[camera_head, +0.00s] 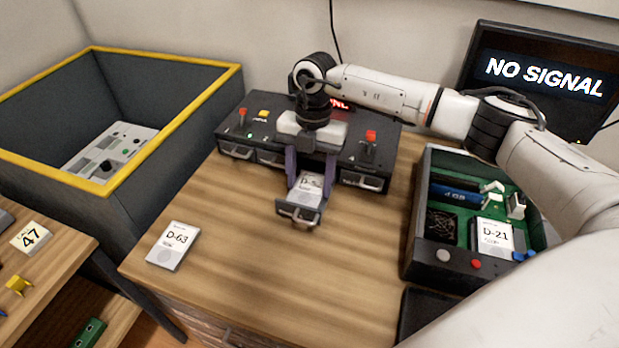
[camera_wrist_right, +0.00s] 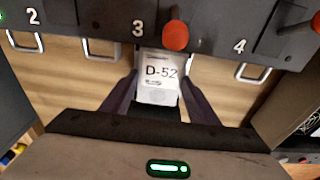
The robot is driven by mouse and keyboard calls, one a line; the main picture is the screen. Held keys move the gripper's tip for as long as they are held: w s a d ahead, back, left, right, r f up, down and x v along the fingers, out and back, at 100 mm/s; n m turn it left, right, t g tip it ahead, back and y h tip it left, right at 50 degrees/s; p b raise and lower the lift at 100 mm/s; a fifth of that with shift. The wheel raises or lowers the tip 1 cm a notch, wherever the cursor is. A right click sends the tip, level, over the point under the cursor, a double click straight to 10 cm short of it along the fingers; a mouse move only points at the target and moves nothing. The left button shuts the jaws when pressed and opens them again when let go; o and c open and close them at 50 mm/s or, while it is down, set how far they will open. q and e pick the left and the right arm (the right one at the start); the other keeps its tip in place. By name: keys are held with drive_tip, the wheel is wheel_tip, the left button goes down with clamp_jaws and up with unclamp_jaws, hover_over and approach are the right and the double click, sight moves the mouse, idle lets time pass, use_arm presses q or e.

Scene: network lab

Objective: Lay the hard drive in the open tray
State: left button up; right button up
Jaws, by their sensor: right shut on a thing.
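The hard drive labelled D-52 (camera_head: 312,181) is white and lies label up at the open tray (camera_head: 299,214), which is pulled out from the front of the black drive unit (camera_head: 345,160). My right gripper (camera_head: 310,190) points down with its purple fingers on either side of the drive, shut on it. In the right wrist view the drive (camera_wrist_right: 160,88) sits between the fingers, just in front of slot 3. I cannot tell whether it touches the tray floor. My left gripper is not in view.
Another drive, D-63 (camera_head: 173,246), lies on the wooden table at the left. An open case (camera_head: 419,240) with drive D-21 (camera_head: 494,238) stands at the right. A yellow-rimmed bin (camera_head: 215,95) is at the left. The table in front of the tray is clear.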

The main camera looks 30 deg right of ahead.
drive_tip(key=shift+f, duration=0.2)
drive_tip(key=o, duration=1.4)
drive_tip(key=shift+o, duration=0.3)
drive_tip(key=shift+o, duration=0.8)
